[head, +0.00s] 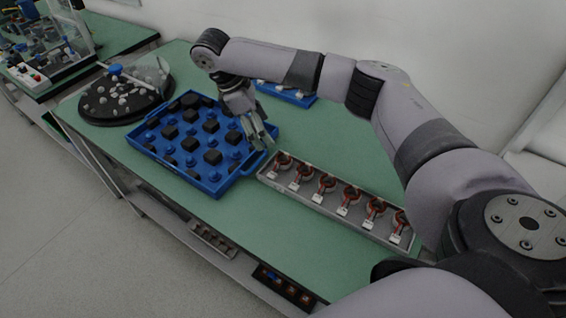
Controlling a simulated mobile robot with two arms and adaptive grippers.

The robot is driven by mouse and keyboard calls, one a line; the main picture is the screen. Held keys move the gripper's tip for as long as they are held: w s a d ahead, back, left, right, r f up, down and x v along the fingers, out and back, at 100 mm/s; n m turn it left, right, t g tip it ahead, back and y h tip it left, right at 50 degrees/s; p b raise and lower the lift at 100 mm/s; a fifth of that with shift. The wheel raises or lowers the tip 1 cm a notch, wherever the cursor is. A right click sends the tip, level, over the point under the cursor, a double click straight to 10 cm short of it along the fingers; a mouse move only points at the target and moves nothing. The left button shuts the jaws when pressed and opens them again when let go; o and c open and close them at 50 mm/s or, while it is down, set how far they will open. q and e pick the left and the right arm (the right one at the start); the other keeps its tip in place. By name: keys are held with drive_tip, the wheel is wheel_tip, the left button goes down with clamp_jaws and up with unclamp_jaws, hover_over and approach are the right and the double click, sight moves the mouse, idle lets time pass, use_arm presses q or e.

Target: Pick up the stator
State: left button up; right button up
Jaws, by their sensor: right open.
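Several stators (326,185), copper-red rings with white connectors, stand in a row in a long grey tray (268,178) on the green table. The nearest stator to my gripper is the one at the tray's left end (282,163). My right gripper (264,143) is open and points down, above the gap between the blue tray's right edge and that end stator. I cannot tell its exact height, and nothing shows between its fingers. My left gripper is not in view.
A blue tray (207,184) with black blocks and blue pegs lies left of the grey tray. A second blue tray (287,93) sits behind my arm. A round black feeder (118,106) stands at the far left. The green table (262,224) is bare in front.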

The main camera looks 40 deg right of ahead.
hover_over(280, 157)
drive_tip(key=a, duration=0.2)
drive_tip(key=f, duration=0.6)
drive_tip(key=shift+s+a+f+p, duration=0.15)
drive_tip(key=shift+s+p, duration=0.15)
drive_tip(key=shift+x, duration=0.8)
drive_tip(key=x, duration=0.2)
drive_tip(key=p+x, duration=0.1)
drive_tip(key=shift+a+f, duration=0.1)
drive_tip(key=shift+f, duration=0.35)
drive_tip(key=shift+s+f, duration=0.1)
drive_tip(key=shift+f, duration=0.3)
drive_tip(key=shift+c, duration=0.7)
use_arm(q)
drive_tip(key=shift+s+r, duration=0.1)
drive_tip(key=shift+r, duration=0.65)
use_arm(e)
drive_tip(key=c, duration=1.5)
